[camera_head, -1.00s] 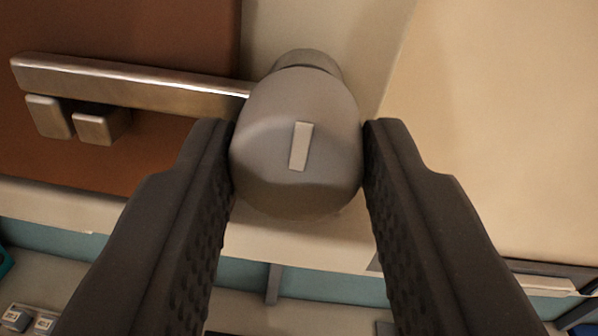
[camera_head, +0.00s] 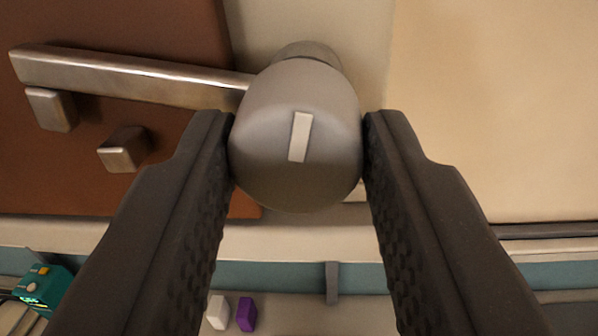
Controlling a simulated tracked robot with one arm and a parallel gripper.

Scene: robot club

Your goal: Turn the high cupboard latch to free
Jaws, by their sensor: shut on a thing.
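The latch knob (camera_head: 297,175) is a rounded grey knob with a pale pointer mark (camera_head: 300,137) near the middle of the view. The mark stands nearly upright, its top leaning slightly right. My gripper (camera_head: 297,150) is shut on the knob, one dark finger touching each side. A metal latch bar (camera_head: 130,78) runs left from behind the knob across the brown cupboard door (camera_head: 120,180). Two small metal blocks, one (camera_head: 52,108) by the bar and one (camera_head: 125,150) lower, sit beneath the bar on the door. The knob's back is partly hidden.
A cream panel (camera_head: 500,120) fills the right side. Below is a teal strip (camera_head: 280,274). A teal device (camera_head: 45,288) is at lower left, with a white object (camera_head: 218,312) and a purple object (camera_head: 246,314) low in the view, left of centre.

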